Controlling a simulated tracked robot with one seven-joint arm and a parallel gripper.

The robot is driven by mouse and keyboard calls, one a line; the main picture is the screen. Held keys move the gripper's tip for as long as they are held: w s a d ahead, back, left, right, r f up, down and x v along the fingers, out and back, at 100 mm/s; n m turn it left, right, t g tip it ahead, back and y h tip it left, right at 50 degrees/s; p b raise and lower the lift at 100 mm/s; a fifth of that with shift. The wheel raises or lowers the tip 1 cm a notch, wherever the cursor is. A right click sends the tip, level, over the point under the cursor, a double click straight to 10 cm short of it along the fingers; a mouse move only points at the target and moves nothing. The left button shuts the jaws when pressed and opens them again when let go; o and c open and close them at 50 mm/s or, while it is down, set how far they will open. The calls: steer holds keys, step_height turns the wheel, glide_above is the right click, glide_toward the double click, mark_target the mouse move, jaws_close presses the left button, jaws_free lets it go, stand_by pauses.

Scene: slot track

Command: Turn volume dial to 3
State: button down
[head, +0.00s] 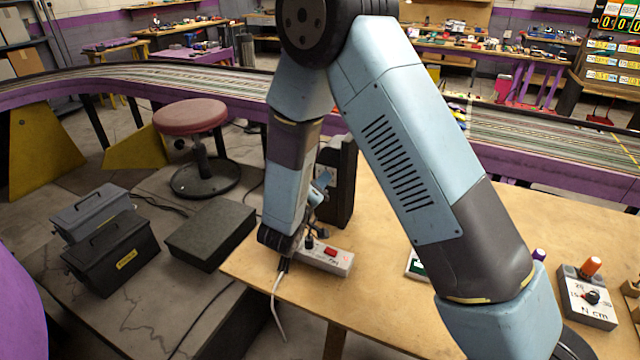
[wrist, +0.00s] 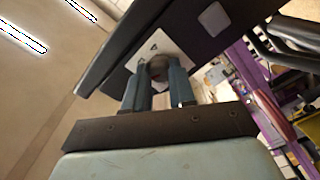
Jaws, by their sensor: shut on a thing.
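A dark upright box, which looks like a speaker (head: 343,185), stands at the left end of the wooden table, partly behind my arm. In the wrist view, its panel carries a white plate (wrist: 150,47) with a small triangular mark. A dark round knob, the volume dial (wrist: 158,68), sits on this plate between my fingers. My gripper (wrist: 157,82) is shut on the dial, one finger on each side. In the head view, my gripper (head: 320,188) is small and beside the dark box; the dial is hidden there. I cannot read any dial numbers.
A grey box with a red switch (head: 328,258) sits just below my gripper, a pale cable (head: 277,308) hanging nearby. A torque box (head: 588,298) is at right. The wooden table (head: 375,215) has bare room behind my arm. A stool (head: 190,115) and dark cases (head: 110,250) stand left.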

steer(key=shift+f+m, duration=0.15)
steer(key=shift+m, duration=3.55)
steer(key=c, duration=0.9)
jaws_free()
steer(key=shift+c, duration=0.2)
steer(key=v, duration=1.3)
steer(key=shift+s+a, duration=0.2)
steer(key=shift+s, duration=0.15)
